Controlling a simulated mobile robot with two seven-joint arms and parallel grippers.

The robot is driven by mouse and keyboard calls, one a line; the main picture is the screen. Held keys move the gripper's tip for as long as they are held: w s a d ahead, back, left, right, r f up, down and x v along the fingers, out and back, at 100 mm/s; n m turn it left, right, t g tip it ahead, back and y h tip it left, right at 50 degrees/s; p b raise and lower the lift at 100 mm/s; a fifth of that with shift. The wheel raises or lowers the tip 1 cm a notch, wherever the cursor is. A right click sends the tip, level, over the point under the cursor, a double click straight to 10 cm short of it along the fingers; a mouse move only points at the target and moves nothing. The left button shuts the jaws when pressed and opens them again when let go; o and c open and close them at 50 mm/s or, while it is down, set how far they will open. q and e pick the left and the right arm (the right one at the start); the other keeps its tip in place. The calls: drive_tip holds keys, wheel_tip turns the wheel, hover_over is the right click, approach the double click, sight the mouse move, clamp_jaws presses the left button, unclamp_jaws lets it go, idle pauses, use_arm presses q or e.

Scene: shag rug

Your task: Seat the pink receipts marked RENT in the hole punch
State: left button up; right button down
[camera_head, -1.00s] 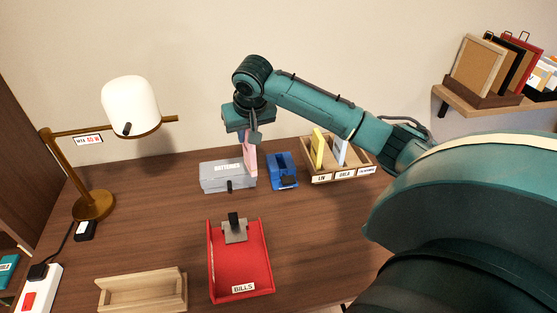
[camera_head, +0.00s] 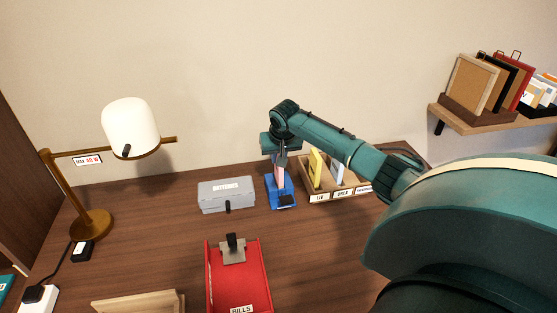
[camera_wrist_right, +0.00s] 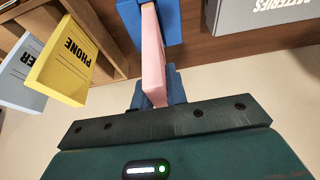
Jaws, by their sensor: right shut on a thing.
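The blue hole punch (camera_head: 286,201) stands on the desk between the grey batteries box and the wooden sorter. My right gripper (camera_head: 282,158) is directly above its back part, pointing down and shut on the pink receipts (camera_head: 278,173). The receipts hang upright as a thin slab, overlapping the punch in the head view. In the right wrist view, the receipts (camera_wrist_right: 152,60) stand between blue parts, with blue of the punch (camera_wrist_right: 168,10) at the far end. I cannot tell whether their lower edge touches the punch. The RENT mark is not readable. My left gripper is not in view.
The batteries box (camera_head: 227,195) is close on the left. The sorter (camera_head: 335,192) with yellow and pale cards is close on the right. A red BILLS tray (camera_head: 264,275), a wooden holder (camera_head: 140,301) and a lamp (camera_head: 90,222) stand on the desk. Open desk lies at centre right.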

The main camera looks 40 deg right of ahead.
drive_tip(key=shift+f, duration=0.65)
drive_tip(key=shift+f, duration=0.2)
drive_tip(key=c, duration=1.4)
unclamp_jaws()
drive_tip(key=v, duration=1.2)
drive_tip(key=shift+r+p, duration=0.2)
drive_tip(key=shift+p, duration=0.1)
